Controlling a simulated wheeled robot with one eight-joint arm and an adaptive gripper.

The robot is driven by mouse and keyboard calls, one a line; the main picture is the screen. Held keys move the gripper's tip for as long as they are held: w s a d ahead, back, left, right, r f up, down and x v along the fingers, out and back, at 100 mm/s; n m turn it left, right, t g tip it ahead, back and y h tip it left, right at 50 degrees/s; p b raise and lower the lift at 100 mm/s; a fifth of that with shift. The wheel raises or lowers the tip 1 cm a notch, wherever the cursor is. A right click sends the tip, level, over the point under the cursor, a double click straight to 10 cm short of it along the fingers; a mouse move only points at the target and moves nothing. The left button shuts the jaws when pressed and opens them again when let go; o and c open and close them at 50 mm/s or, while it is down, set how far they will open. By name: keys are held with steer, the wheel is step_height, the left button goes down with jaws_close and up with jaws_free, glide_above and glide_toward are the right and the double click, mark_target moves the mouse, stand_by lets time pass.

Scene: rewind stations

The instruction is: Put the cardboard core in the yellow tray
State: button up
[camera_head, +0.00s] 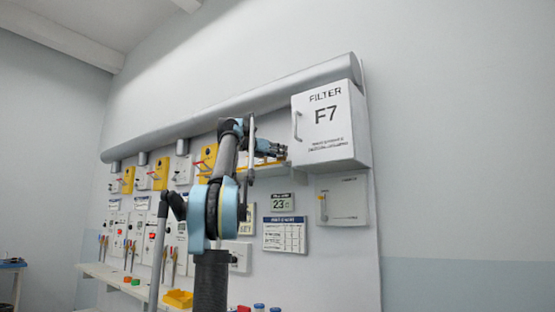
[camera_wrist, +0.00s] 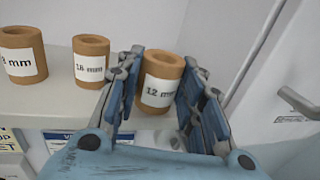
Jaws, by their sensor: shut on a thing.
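A brown cardboard core (camera_wrist: 161,70) labelled 12 mm stands upright between the two blue fingers of my gripper (camera_wrist: 163,88) in the wrist view. My gripper is shut on it. It is at the shelf's edge; I cannot tell whether its base still touches the shelf. In the head view my gripper (camera_head: 280,151) is by the shelf below the filter box, and the core is too small to make out. The yellow tray (camera_head: 178,299) is on the lower bench, left of my arm, partly cut off by the arm's parts.
Two more cores, an 18 mm one (camera_wrist: 90,62) and a larger one (camera_wrist: 22,55), stand left on the shelf (camera_wrist: 60,105). The white filter box (camera_head: 330,125) with a handle (camera_wrist: 298,102) is close on the right. Small red and green items lie near the tray.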

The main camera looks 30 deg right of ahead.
steer(key=shift+r, duration=2.9)
steer(key=s+a, duration=0.3)
steer(key=a, duration=0.6)
steer(key=s+a, duration=0.4)
steer(key=a, duration=0.5)
steer(key=shift+s, duration=0.25)
steer(key=shift+w, duration=0.1)
